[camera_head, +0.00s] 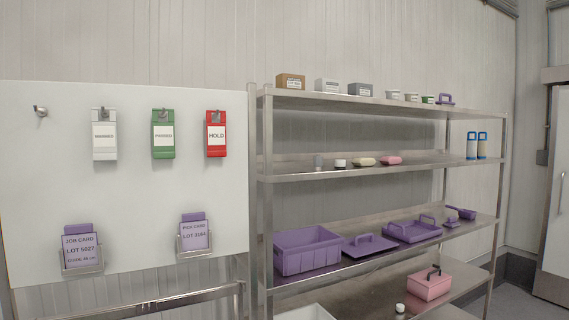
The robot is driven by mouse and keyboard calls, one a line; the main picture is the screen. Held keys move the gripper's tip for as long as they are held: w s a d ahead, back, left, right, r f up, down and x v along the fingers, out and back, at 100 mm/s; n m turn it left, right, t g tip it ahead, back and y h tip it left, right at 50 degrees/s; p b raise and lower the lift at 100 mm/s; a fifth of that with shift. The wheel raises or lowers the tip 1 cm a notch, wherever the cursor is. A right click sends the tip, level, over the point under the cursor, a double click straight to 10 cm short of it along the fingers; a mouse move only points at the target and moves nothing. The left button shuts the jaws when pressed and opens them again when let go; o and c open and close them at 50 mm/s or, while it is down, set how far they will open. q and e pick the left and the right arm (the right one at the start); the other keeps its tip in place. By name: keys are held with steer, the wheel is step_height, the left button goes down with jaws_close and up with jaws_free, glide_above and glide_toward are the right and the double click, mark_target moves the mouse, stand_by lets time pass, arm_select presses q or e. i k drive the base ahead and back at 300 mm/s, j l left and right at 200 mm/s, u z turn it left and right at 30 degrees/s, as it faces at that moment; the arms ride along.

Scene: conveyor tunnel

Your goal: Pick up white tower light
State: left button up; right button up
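I cannot make out a white tower light in the head view. A white labelled holder (104,135) hangs on the white wall board at the left. A green holder (163,135) and a red holder labelled HOLD (215,135) hang to its right. Neither of my grippers is in view.
A metal shelf unit (390,177) stands right of the white board (60,190). It holds boxes, tubs, a purple crate (306,255), purple trays and a pink box (430,286). Two purple job cards (81,248) (194,235) sit in board holders. A door (556,200) is at far right.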

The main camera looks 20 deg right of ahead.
mark_target(340, 165)
steer(key=i+l+u, duration=0.2)
steer(key=l, duration=0.4)
steer(key=i+l+u, duration=0.2)
steer(key=l, duration=0.45)
steer(key=l+u, duration=0.15)
steer(key=l, duration=0.5)
steer(key=i+l+u, duration=0.2)
steer(key=l, duration=0.45)
steer(key=k, duration=0.1)
